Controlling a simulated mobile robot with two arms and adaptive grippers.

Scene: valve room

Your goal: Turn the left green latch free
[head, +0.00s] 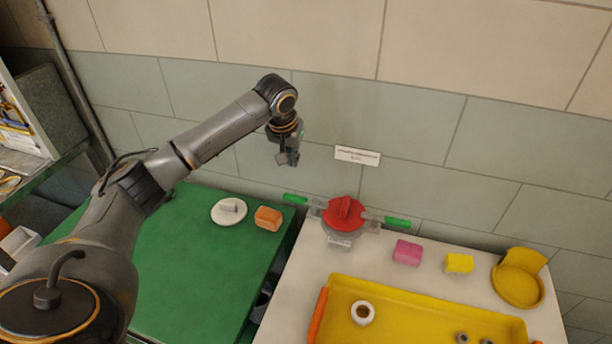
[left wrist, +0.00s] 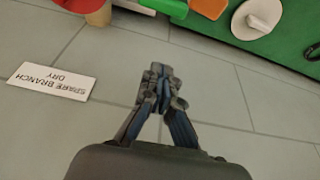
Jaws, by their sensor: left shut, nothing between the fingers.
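The left green latch (head: 295,198) sticks out to the left of the red valve cap (head: 343,213), on a grey metal lug. The right green latch (head: 397,222) sticks out on the cap's other side. My left gripper (head: 287,158) hangs in front of the wall, above the left latch and apart from it. In the left wrist view its fingers (left wrist: 164,78) are together and hold nothing. The red cap shows only in part at the top of that view (left wrist: 80,5), with the left latch (left wrist: 174,8) cut off by the edge. My right gripper is not in view.
A wall label (head: 357,155) is above the cap. A white lidded disc (head: 228,212) and an orange block (head: 268,218) sit on the green table. Pink (head: 407,252) and yellow (head: 459,263) blocks, a yellow holder (head: 517,285) and a yellow tray (head: 420,310) are on the white table.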

